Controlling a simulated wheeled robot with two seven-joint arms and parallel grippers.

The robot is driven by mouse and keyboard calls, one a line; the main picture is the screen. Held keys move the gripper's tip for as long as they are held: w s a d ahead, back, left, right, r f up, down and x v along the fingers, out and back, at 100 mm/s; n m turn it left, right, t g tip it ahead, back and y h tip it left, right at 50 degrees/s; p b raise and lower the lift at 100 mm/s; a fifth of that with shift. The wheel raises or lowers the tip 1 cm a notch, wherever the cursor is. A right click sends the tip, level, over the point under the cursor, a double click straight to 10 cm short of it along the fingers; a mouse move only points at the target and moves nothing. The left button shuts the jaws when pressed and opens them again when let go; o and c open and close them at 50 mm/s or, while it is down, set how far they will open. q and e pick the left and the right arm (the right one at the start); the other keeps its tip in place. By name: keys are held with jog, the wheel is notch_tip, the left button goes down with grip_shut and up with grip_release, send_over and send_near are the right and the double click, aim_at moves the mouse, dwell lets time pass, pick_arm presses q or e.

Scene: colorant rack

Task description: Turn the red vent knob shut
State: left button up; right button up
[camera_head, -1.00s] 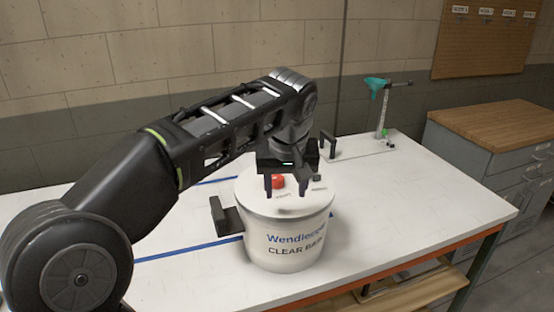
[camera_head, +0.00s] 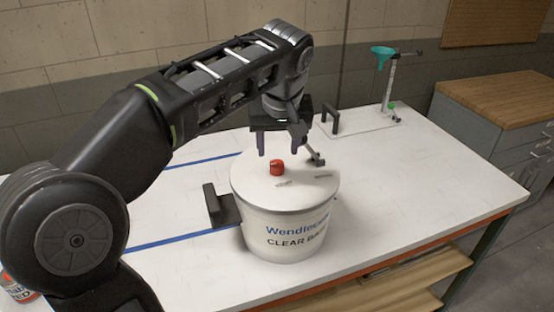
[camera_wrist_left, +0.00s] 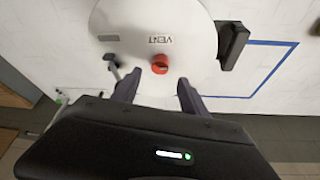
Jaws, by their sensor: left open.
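The red vent knob (camera_head: 277,167) stands on the lid of a white bucket (camera_head: 285,225) labelled "Wendlecote CLEAR BA...", partly readable. My left gripper (camera_head: 279,152) is above the lid, just behind and above the knob, open and empty. In the left wrist view the red knob (camera_wrist_left: 160,64) lies between and just ahead of the two fingertips (camera_wrist_left: 158,76), near a "VENT" label. I see a gap between the fingers and the knob. A grey lever-like fitting (camera_head: 315,156) sits on the lid's far right side. My right gripper is not in view.
A black bracket (camera_head: 221,206) stands on the white table (camera_head: 400,185) left of the bucket. A stand with a teal funnel (camera_head: 383,55) is at the back right, with a black handle (camera_head: 330,118) near it. A can (camera_head: 18,290) shows at the lower left.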

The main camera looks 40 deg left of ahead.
aim_at(277, 163)
pick_arm(q)
jog(key=x, duration=0.6)
jog(key=shift+f, duration=0.25)
grip_shut()
dwell(0.3)
